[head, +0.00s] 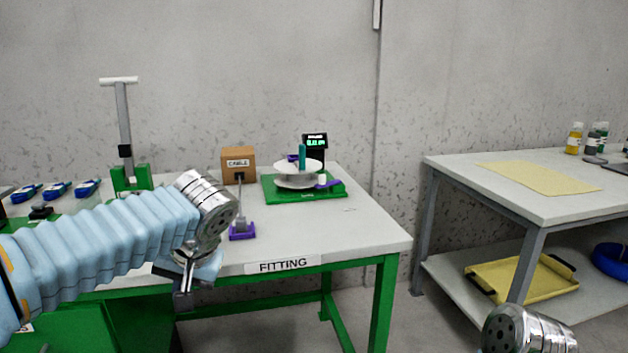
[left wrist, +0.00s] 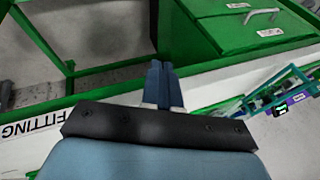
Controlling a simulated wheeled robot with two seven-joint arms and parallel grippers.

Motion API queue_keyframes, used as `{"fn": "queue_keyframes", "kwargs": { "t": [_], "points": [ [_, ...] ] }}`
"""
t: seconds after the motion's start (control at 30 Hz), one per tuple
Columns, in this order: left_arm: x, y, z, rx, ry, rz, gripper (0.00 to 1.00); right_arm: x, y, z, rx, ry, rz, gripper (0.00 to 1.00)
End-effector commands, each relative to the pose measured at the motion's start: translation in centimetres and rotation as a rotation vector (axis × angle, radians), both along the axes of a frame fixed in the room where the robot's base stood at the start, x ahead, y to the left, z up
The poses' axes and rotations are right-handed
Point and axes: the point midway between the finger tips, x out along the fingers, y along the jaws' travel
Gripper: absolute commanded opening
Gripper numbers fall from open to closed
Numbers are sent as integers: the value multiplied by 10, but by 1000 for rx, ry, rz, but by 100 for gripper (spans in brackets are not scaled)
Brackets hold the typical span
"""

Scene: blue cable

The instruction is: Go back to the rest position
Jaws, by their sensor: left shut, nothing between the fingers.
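My left arm reaches in from the left in the head view, in a pale blue sleeve with a silver wrist. My left gripper (head: 184,286) points down in front of the front edge of the fitting table (head: 372,232). In the left wrist view the left gripper's fingers (left wrist: 161,68) are together and empty, with the table's green frame and the floor beyond. Of my right arm only a silver wrist part shows at the bottom right of the head view; its gripper is out of the frame. The blue cable (head: 611,260) appears as a coil on the right table's lower shelf.
The fitting table holds a cardboard cable box (head: 238,165), a purple-based stand (head: 242,231), a green scale (head: 335,190) and a green post stand (head: 130,180). Blue tools (head: 57,189) lie at the left. The right table (head: 560,207) has a yellow tray (head: 520,279) below. The floor gap between the tables is clear.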

Motion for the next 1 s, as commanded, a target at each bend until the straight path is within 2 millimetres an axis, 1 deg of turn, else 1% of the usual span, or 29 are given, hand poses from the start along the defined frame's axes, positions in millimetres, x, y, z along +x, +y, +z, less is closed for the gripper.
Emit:
{"fn": "queue_keyframes", "kwargs": {
  "t": [0.03, 0.07, 0.17, 0.2, 0.27, 0.3, 0.33, 0.37, 0.4, 0.43, 0.47, 0.5, 0.57, 0.6, 0.7, 0.8, 0.9, 1.0],
  "points": [
    [6, -7, -22, -19, 30, -32, 0, 0, 0, 0, 0, 0, 0, 43],
    [10, -12, -35, -34, 45, -53, 0, 0, 0, 0, 0, 0, 0, 43],
    [19, -31, -91, -108, 109, -134, 0, 0, 0, 0, 0, 0, 0, 43],
    [21, -40, -119, -148, 140, -167, 0, 0, 0, 0, 0, 0, 0, 43],
    [20, -56, -166, -224, 187, -215, 0, 0, 0, 0, 0, 0, 0, 43],
    [16, -67, -200, -285, 219, -242, 0, 0, 0, 0, 0, 0, 0, 43],
    [11, -75, -226, -333, 239, -257, 0, 0, 0, 0, 0, 0, 0, 43],
    [5, -83, -251, -383, 258, -267, 0, 0, 0, 0, 0, 0, 0, 43],
    [-5, -93, -283, -450, 277, -273, 0, 0, 0, 0, 0, 0, 0, 43],
    [-15, -100, -307, -503, 289, -273, 0, 0, 0, 0, 0, 0, 0, 43],
    [-25, -107, -331, -555, 298, -264, 0, 0, 0, 0, 0, 0, 0, 43],
    [-41, -114, -361, -621, 302, -243, 0, 0, 0, 0, 0, 0, 0, 43],
    [-68, -123, -401, -706, 298, -193, 0, 0, 0, 0, 0, 0, 0, 43],
    [-85, -126, -423, -748, 286, -154, 0, 0, 0, 0, 0, 0, 0, 43],
    [-123, -125, -461, -795, 253, -56, 0, 0, 0, 0, 0, 0, 0, 43],
    [-149, -120, -481, -795, 227, 12, 0, 0, 0, 0, 0, 0, 0, 43],
    [-162, -115, -490, -785, 209, 46, 0, 0, 0, 0, 0, 0, 0, 43],
    [-165, -113, -492, -781, 201, 53, 0, 0, 0, 0, 0, 0, 0, 43]
  ]
}}
